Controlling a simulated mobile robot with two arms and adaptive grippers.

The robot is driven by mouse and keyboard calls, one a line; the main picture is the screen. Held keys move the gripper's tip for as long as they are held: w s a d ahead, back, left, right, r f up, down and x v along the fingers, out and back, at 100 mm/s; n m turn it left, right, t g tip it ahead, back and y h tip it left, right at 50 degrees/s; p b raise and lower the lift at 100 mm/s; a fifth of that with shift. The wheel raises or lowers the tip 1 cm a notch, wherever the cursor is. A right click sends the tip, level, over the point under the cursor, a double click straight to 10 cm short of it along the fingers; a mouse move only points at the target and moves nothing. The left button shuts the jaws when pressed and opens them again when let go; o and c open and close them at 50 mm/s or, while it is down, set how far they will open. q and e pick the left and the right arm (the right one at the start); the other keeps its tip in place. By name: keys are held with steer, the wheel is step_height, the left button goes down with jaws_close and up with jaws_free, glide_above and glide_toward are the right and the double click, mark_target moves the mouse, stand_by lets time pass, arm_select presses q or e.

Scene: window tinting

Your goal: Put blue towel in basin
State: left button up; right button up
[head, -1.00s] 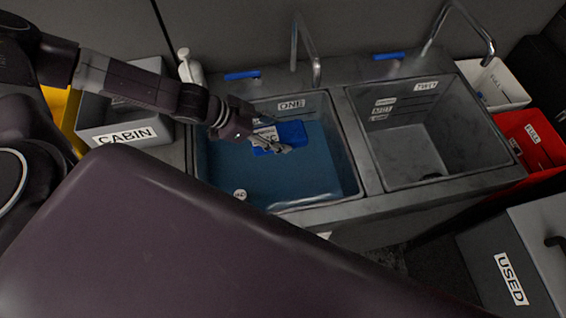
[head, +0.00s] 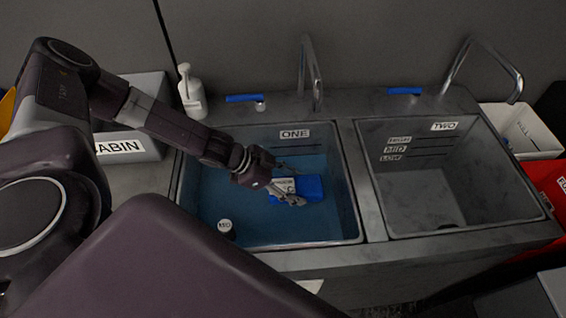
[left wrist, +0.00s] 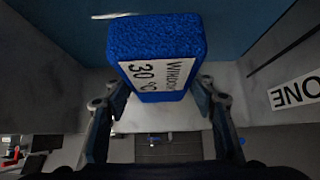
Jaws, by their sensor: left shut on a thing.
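The blue towel (head: 309,188) is a thick folded block with a white label reading "WINDOW" and "30 °C"; it fills the upper middle of the left wrist view (left wrist: 155,45). My left gripper (head: 290,192) is shut on it, with a finger on each side of the block in the left wrist view (left wrist: 160,100). The gripper and towel are over or inside the basin marked ONE (head: 353,225), which holds blue water (head: 255,225). I cannot tell whether the towel touches the water. My right gripper is not in view.
An empty basin marked TWO (head: 470,215) lies to the right. A tap (head: 312,75) stands behind basin ONE. A white bottle (head: 190,92) and a grey CABIN bin (head: 150,88) are at the left. A white bin (head: 530,128) and a red bin (head: 552,190) are at the right.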

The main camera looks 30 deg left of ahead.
arm_select(q)
steer(key=shift+a+f+b, duration=0.1)
steer(key=shift+f+b, duration=2.05)
steer(key=shift+f, duration=6.85)
steer(key=shift+f+b, duration=0.45)
steer(key=shift+f, duration=0.15)
steer(key=o, duration=1.4)
